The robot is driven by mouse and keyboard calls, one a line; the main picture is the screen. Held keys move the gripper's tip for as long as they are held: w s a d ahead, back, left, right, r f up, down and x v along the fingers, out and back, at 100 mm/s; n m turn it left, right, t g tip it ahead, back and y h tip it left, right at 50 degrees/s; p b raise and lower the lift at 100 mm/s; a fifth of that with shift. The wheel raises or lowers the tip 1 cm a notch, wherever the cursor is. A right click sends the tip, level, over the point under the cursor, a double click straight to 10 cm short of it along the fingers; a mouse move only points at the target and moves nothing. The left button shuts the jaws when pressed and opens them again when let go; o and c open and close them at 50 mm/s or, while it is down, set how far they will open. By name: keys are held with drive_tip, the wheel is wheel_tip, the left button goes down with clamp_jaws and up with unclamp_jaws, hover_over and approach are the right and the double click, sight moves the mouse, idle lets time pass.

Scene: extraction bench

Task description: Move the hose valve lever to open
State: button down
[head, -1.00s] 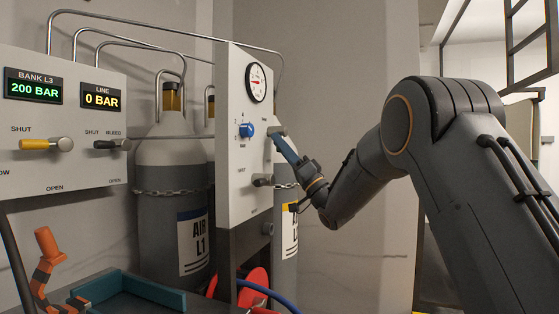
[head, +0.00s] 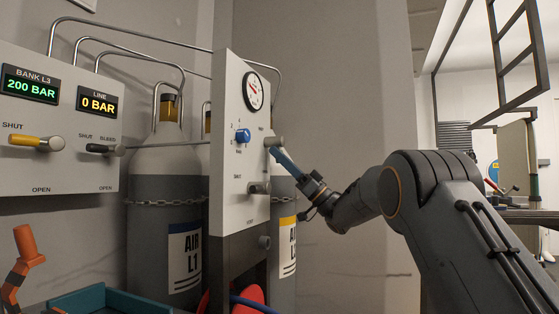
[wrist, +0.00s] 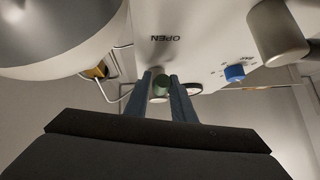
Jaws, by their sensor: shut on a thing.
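On the upright white panel (head: 228,190), a grey-green lever (head: 274,141) sticks out at the upper right; I take it as the hose valve lever, though its label is too small to read. My gripper (head: 278,153) is at this lever, its blue fingers coming up from the lower right. The lever's base is partly hidden by the fingers.
A blue knob (head: 242,136) and a lower grey lever (head: 260,187) are close to my gripper. A gauge (head: 254,91) sits above. Chained gas cylinders (head: 165,185) stand behind. A left panel has a yellow lever (head: 36,142).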

drive_tip(key=shift+s+r+g, duration=0.1)
drive_tip(key=shift+r+g, duration=0.2)
drive_tip(key=c, duration=1.6)
unclamp_jaws()
drive_tip(key=shift+a, duration=0.15)
drive_tip(key=shift+o, duration=0.2)
drive_tip(key=shift+f, duration=0.1)
drive_tip(key=shift+d+f, duration=0.25)
drive_tip(key=shift+d, duration=0.1)
drive_tip(key=v, duration=0.7)
drive_tip(key=shift+p, duration=0.3)
